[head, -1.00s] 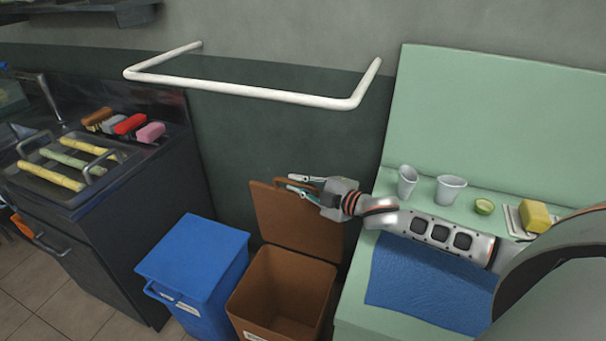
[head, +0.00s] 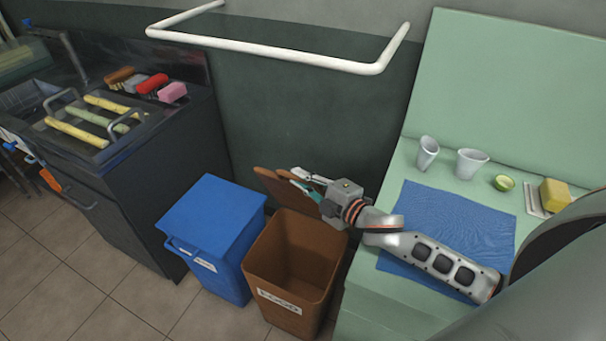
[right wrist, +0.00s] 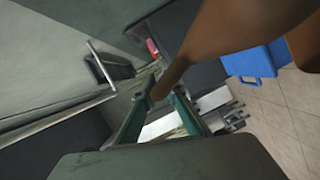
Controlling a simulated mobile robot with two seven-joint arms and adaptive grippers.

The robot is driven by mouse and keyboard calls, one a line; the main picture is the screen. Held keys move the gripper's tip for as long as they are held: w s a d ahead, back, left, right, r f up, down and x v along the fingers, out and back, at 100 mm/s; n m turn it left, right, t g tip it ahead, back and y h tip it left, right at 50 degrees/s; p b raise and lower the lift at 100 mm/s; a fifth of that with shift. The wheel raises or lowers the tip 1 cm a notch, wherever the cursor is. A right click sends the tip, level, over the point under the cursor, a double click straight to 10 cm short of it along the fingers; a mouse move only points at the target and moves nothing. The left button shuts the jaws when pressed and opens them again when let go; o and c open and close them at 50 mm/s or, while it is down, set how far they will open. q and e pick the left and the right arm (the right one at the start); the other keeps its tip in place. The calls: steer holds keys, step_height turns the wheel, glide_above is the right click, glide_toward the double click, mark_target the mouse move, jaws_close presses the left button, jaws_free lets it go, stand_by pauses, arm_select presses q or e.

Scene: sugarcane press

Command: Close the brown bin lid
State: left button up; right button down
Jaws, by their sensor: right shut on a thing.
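The brown bin (head: 295,258) stands open-topped on the floor, with a label on its front. Its brown lid (head: 270,184) is raised at the back, tilted and seen at a steep angle, partly hidden by my right gripper. My right gripper (head: 299,179) is at the lid's upper part, above the back of the bin. In the right wrist view its green fingers (right wrist: 164,97) are shut on a narrow brown part of the lid (right wrist: 185,62). My left gripper is not in view.
A blue bin (head: 212,225) with its lid down stands close on the left. The green counter (head: 365,300) with a blue cloth, cups and a lime is on the right, under my right arm. A white rail (head: 280,50) runs along the wall above.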

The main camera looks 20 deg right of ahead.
steer(key=shift+a+r, duration=0.1)
steer(key=c, duration=2.4)
jaws_free()
steer(key=shift+o, duration=0.2)
steer(key=shift+s+d, duration=0.2)
steer(key=shift+s, duration=0.3)
steer(key=v, duration=1.1)
